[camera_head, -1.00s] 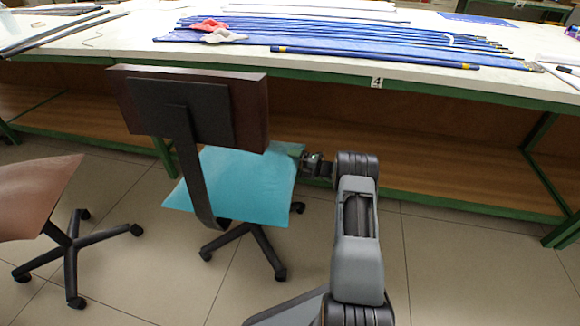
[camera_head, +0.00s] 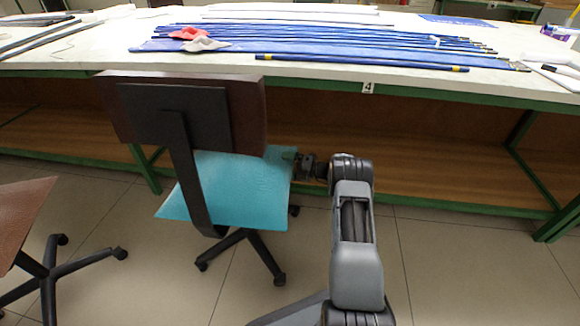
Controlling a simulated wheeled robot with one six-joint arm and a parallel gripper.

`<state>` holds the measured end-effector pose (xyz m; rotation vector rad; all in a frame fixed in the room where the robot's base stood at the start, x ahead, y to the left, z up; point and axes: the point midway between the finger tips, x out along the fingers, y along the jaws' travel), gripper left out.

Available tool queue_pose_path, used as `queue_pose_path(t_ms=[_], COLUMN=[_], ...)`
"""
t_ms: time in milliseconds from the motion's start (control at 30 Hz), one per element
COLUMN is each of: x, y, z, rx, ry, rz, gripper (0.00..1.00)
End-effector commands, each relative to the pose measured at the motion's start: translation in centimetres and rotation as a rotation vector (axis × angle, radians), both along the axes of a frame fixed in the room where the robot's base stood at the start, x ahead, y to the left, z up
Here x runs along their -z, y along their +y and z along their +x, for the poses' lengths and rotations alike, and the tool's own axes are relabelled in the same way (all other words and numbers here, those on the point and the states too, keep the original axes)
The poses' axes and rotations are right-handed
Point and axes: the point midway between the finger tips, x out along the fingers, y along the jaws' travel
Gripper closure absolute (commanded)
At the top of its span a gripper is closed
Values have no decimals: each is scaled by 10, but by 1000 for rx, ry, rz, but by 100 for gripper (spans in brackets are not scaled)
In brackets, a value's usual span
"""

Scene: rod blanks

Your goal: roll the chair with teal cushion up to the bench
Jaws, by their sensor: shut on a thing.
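The chair with the teal cushion (camera_head: 240,190) stands at the near side of the bench (camera_head: 420,88), its dark backrest (camera_head: 180,110) towards me. The backrest overlaps the bench's front edge in the picture. The cushion's far edge lies close to the bench front; I cannot tell the exact gap. My gripper (camera_head: 296,163) is at the right edge of the teal cushion and shut on it. The fingertips are small and partly hidden against the cushion.
A second chair with a brown seat (camera_head: 22,222) stands at the left. Blue rods (camera_head: 360,64), a red and a grey cloth (camera_head: 205,44) lie on the bench top. A green bench leg (camera_head: 146,170) stands left of the teal chair. Tiled floor is clear at the right.

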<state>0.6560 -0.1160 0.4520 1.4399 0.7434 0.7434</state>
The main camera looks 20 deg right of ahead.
Motion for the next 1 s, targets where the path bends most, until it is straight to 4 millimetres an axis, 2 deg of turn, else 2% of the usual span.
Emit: queue_pose_path(t_ms=[33, 67, 133, 400, 533, 1000], x=[0, 0, 0, 0, -2, -2], y=[2, 2, 2, -2, -11, -82], z=[0, 0, 0, -1, -7, -59], rx=[-3, -4, -4, 0, 3, 2], ry=[-1, -1, -1, 0, 1, 1], rz=[1, 1, 1, 0, 1, 1], gripper=[83, 9, 2, 0, 0, 0])
